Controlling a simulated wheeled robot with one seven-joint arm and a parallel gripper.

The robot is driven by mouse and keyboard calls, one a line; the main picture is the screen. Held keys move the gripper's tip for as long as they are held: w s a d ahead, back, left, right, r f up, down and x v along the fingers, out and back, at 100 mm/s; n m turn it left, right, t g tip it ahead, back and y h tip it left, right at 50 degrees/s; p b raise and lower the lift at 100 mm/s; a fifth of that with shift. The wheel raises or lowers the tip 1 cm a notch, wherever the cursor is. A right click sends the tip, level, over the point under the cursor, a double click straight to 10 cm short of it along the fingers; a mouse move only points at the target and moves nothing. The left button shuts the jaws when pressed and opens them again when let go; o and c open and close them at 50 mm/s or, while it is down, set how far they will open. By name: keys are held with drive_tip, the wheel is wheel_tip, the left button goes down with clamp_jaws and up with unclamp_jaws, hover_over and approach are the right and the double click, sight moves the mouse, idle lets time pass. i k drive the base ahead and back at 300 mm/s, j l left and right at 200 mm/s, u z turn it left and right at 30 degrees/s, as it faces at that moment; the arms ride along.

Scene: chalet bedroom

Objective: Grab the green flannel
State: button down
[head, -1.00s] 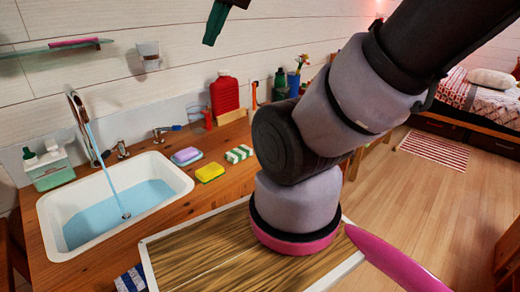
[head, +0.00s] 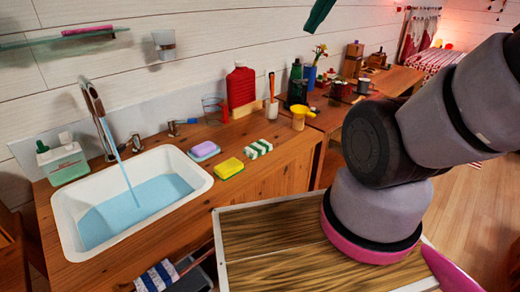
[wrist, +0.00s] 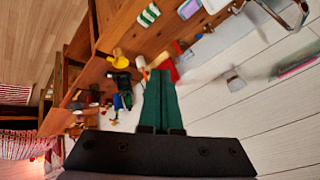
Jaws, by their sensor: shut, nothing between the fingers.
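The green flannel (head: 258,148) is a small folded cloth with green and white stripes. It lies on the wooden counter right of the yellow sponge (head: 229,168). It also shows at the top of the wrist view (wrist: 148,14). My gripper (head: 312,26) shows only as dark green fingers at the top edge of the head view, high above the counter and apart from the flannel. In the wrist view its green fingers (wrist: 160,74) lie together with nothing between them.
The sink (head: 62,232) with running water is at the left. Floor is open at the right.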

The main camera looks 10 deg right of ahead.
sight(256, 150)
drive_tip(key=i+l+u, duration=0.1)
drive_tip(key=l+u, duration=0.85)
